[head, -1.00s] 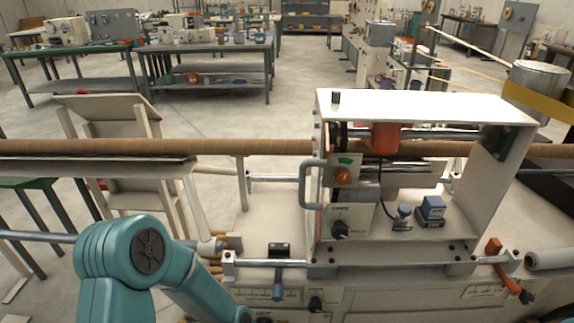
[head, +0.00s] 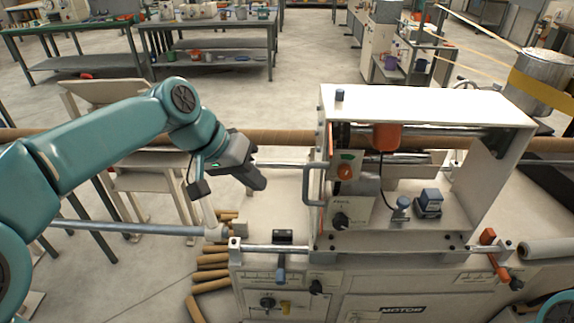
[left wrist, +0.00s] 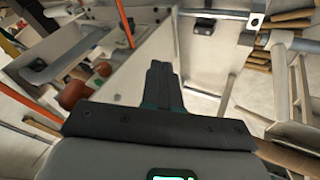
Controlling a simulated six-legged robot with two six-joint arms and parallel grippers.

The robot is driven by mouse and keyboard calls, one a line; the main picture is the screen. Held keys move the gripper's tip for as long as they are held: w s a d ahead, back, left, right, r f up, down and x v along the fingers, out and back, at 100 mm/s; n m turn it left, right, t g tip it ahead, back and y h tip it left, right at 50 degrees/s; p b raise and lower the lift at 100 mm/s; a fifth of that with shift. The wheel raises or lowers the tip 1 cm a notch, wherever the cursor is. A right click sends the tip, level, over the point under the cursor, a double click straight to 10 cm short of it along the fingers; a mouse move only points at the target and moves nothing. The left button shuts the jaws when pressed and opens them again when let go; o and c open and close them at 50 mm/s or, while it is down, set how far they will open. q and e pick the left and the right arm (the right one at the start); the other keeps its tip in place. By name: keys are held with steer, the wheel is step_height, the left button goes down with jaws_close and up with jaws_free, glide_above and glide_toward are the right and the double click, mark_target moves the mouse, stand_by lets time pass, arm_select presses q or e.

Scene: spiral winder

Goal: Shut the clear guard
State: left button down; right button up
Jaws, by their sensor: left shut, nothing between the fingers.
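The winder's white housing (head: 425,104) stands right of centre in the head view, with its inside showing through the front. A grey D-shaped handle (head: 308,186) stands upright at the housing's left front edge. I cannot make out the clear panel of the guard itself or how far it is shut. My left gripper (head: 258,182) is shut and empty, in the air left of the handle and apart from it. Its shut fingers also show in the left wrist view (left wrist: 160,72). My right gripper is out of view.
A long brown tube (head: 270,138) runs level through the housing. An orange-handled lever (head: 488,237) sits at the right front, and a rail (head: 275,249) with a dark lever runs at the left front. Several cut tubes (head: 212,262) lie low at the left.

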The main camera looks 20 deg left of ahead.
arm_select(q)
steer(key=s+a+r+m, duration=0.15)
steer(key=s+r, duration=0.35)
steer(key=r, duration=0.6)
steer(key=w+d+f+p, duration=0.1)
steer(key=w+d+f, duration=0.3)
steer(key=d+f, duration=0.3)
steer(key=shift+d+f+h+p, duration=0.3)
steer(key=shift+d+f+p, duration=0.1)
steer(key=shift+d, duration=0.35)
steer(key=shift+s+r+n, duration=0.1)
steer(key=shift+s+n, duration=0.05)
steer(key=shift+n, duration=0.1)
steer(key=shift+d+t, duration=0.1)
steer(key=shift+t, duration=0.2)
